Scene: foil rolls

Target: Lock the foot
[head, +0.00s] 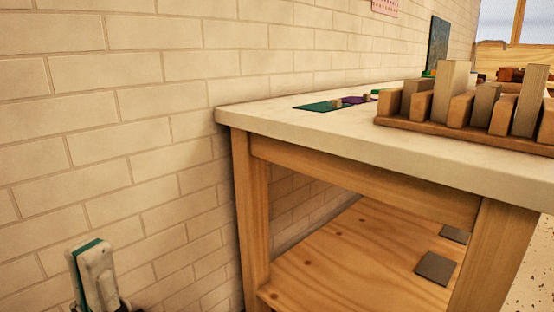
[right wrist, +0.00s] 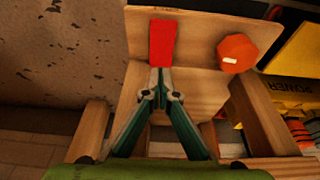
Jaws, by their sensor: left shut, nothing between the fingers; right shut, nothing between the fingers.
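In the right wrist view, my right gripper (right wrist: 160,78) is shut, with its green fingers closing to a point at the lower edge of a flat red piece (right wrist: 163,42). I cannot tell whether the tips touch it. The red piece lies against a light wooden board (right wrist: 200,25). A red many-sided knob (right wrist: 237,52) with a small white mark sits to its right on the same wood. I cannot tell which part is the foot or its lock. In the head view my left gripper (head: 91,252) is shut and empty, low at the left before the wall.
A white-topped table (head: 290,125) with wooden legs carries a wooden rack (head: 400,128) of upright blocks. Its lower shelf (head: 330,260) holds dark square plates (head: 436,267). A brick wall (head: 120,110) runs along the left. Yellow and orange items (right wrist: 297,75) are at right in the wrist view.

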